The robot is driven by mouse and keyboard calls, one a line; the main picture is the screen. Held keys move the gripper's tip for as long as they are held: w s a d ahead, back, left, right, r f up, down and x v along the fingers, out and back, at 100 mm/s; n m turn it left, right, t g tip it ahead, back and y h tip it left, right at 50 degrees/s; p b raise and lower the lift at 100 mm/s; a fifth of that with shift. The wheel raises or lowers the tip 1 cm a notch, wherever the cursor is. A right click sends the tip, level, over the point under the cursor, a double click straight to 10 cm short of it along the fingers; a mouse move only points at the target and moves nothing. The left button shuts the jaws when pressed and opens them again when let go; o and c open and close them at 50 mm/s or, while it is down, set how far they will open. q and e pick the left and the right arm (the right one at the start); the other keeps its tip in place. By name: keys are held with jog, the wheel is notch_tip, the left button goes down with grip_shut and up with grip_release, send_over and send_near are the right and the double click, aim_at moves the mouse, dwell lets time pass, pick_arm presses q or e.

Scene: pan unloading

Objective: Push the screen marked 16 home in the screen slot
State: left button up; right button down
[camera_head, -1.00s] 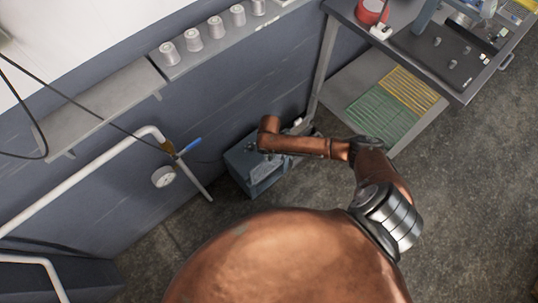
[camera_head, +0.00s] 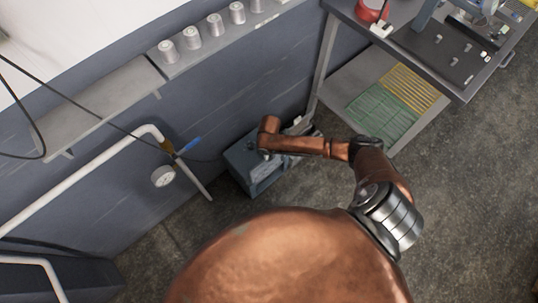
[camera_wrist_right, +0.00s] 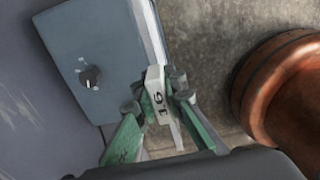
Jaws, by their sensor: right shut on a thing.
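In the right wrist view, my right gripper (camera_wrist_right: 158,100) is shut on a pale tab marked 16, the handle of the screen (camera_wrist_right: 155,82). Its green fingers sit on either side of the tab. The tab is at the edge of a blue-grey box (camera_wrist_right: 85,30) with a dark knob. A pale strip (camera_wrist_right: 148,30) runs along that edge; I cannot tell how far the screen sits in the slot. In the head view, the box (camera_head: 240,162) stands low by the wall, and my copper right arm partly covers it. My left gripper is not in view.
A wall pipe (camera_head: 80,180) with a gauge (camera_head: 163,176) and blue-handled valve is left of the box. A table (camera_head: 460,85) with a lower shelf holding a green and yellow grid (camera_head: 385,112) stands right. Several spools line the wall ledge (camera_head: 200,62).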

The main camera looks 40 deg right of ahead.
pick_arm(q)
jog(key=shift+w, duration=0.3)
pick_arm(e)
jog(key=shift+f, duration=0.15)
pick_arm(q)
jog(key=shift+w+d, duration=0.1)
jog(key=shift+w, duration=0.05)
pick_arm(e)
jog(key=shift+f, duration=0.2)
jog(key=shift+f, duration=0.2)
pick_arm(q)
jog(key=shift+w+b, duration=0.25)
jog(key=shift+b, duration=0.05)
pick_arm(e)
jog(key=shift+f, duration=0.15)
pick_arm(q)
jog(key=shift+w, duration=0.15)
pick_arm(e)
jog(key=shift+f, duration=0.1)
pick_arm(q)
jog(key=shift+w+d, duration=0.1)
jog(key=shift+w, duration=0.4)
pick_arm(e)
jog(key=shift+f, duration=0.2)
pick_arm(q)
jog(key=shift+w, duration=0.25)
pick_arm(e)
jog(key=shift+f, duration=0.15)
